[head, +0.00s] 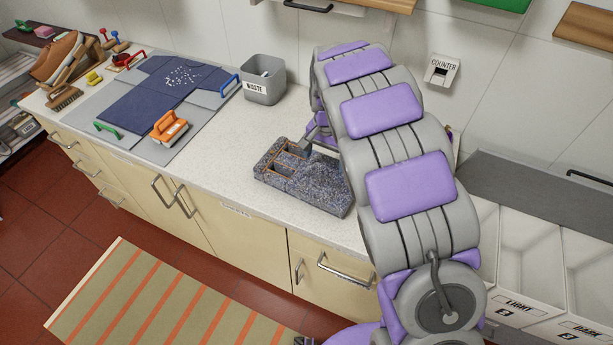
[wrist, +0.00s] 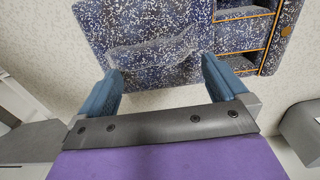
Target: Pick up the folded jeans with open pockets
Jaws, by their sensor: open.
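A blue-grey speckled block (head: 300,190) with orange-edged open pockets lies on the counter. Its form matches folded jeans with open pockets, though its surface looks like stone. In the wrist view this speckled block (wrist: 130,25) fills the upper part, with the orange-edged pockets at the right and a shallow smooth recess at the left. My gripper (wrist: 162,80) is open, its two blue fingers apart, with the near part of the block between and beyond them. No grip on it shows. In the head view my arm hides the block's right side and most of the gripper.
A dark blue cloth (head: 150,92) with white bits lies on a grey board (head: 190,120) at the left. An orange-handled brush (head: 169,128) sits at its front. A grey waste bin (head: 264,80) stands behind the block. Light and dark bins (head: 520,310) are at the right.

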